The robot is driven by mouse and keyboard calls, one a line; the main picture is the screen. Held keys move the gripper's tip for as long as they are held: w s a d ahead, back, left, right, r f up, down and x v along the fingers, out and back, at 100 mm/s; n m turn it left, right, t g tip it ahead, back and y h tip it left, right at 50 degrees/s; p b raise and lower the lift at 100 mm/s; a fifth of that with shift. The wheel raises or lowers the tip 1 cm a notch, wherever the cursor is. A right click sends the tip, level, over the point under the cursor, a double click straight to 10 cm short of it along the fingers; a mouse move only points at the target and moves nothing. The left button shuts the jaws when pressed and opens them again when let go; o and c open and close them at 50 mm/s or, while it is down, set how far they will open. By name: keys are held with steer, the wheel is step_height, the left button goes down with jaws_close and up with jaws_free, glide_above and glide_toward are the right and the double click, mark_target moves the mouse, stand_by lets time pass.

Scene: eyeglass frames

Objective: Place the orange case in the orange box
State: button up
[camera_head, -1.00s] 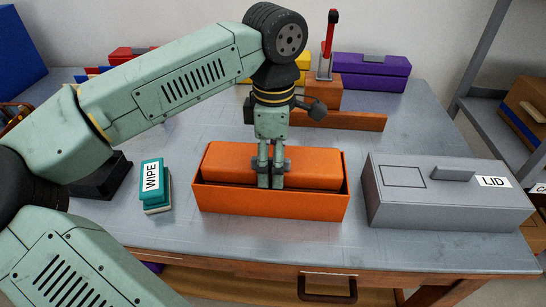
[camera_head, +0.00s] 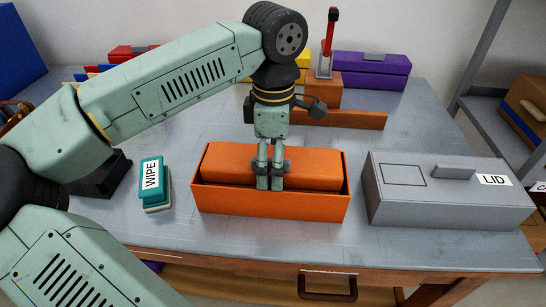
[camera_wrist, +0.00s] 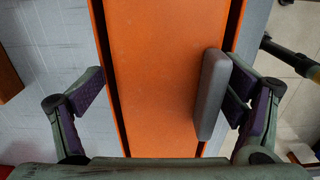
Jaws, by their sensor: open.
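The orange case (camera_head: 225,165) sits inside the open orange box (camera_head: 270,203) at the middle of the table, its top standing above the box's rim. Whether it rests on the box floor is hidden. My gripper (camera_head: 270,180) is low over the case near the box's front wall. In the wrist view, the fingers of my gripper (camera_wrist: 160,95) are spread wide, one on each side of the case (camera_wrist: 155,75) and apart from it. The case's grey handle (camera_wrist: 211,95) lies between them, nearer the right finger. Box walls (camera_wrist: 105,70) show along both sides of the case.
A grey lid-labelled box (camera_head: 435,200) stands to the right and a teal wiper (camera_head: 153,180) to the left. A purple case (camera_head: 370,72) and a brown block with a red-handled tool (camera_head: 323,92) are behind. The table's front strip is clear.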

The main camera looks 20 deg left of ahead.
step_height(320, 180, up, 12)
steer(key=shift+r, duration=0.15)
stand_by(0.5)
stand_by(0.3)
